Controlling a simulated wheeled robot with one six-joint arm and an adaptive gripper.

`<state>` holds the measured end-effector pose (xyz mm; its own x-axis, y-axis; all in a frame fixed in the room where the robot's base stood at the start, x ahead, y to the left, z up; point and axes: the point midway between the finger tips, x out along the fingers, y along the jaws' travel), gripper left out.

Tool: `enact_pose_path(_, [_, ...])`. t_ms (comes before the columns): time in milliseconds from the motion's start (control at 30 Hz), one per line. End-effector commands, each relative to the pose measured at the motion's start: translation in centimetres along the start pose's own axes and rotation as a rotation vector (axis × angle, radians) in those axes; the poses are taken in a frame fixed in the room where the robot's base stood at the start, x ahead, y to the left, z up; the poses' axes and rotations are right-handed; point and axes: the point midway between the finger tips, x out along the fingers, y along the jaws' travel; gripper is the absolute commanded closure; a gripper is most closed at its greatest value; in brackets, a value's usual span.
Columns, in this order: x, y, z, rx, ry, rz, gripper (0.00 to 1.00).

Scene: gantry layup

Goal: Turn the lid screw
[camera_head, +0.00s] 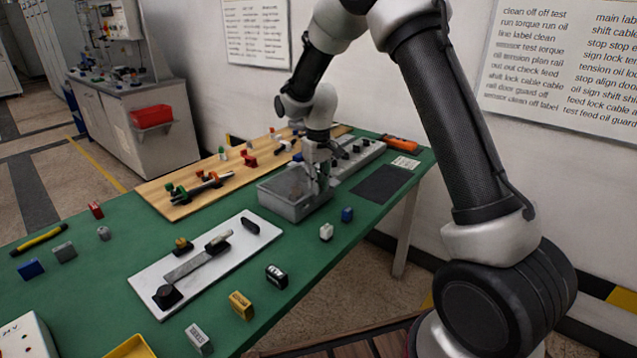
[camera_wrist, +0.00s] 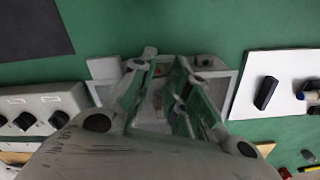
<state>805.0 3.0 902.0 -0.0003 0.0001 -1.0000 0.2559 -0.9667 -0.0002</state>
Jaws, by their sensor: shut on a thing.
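A grey box (camera_head: 283,205) stands on the green table near its far edge; its rim also shows in the wrist view (camera_wrist: 226,100) behind my fingers. My gripper (camera_head: 322,182) points down at the right side of this box. In the wrist view my gripper (camera_wrist: 160,80) has its two fingers over the box with a narrow gap between them. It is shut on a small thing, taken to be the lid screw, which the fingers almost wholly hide. I cannot tell how far the screw is turned.
A white board (camera_head: 150,278) with a bar and black knobs lies in front of the box. A wooden board (camera_head: 180,205) with clamps lies behind left. A grey strip with black knobs (camera_wrist: 45,108) and a dark mat (camera_head: 383,184) are close by. Small coloured blocks stand along the near edge.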

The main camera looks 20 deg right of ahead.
Motion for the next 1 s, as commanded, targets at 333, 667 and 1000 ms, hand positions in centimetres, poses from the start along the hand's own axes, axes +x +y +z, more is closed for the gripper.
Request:
enact_pose_path(333, [-0.04, 0.00, -0.06, -0.327, 0.002, 0.001, 1.00])
enact_pose_path(667, [-0.04, 0.00, -0.06, -0.640, 0.002, 0.001, 1.00])
enact_pose_path(1000, [-0.04, -0.01, -0.05, -0.955, 0.002, 0.001, 1.00])
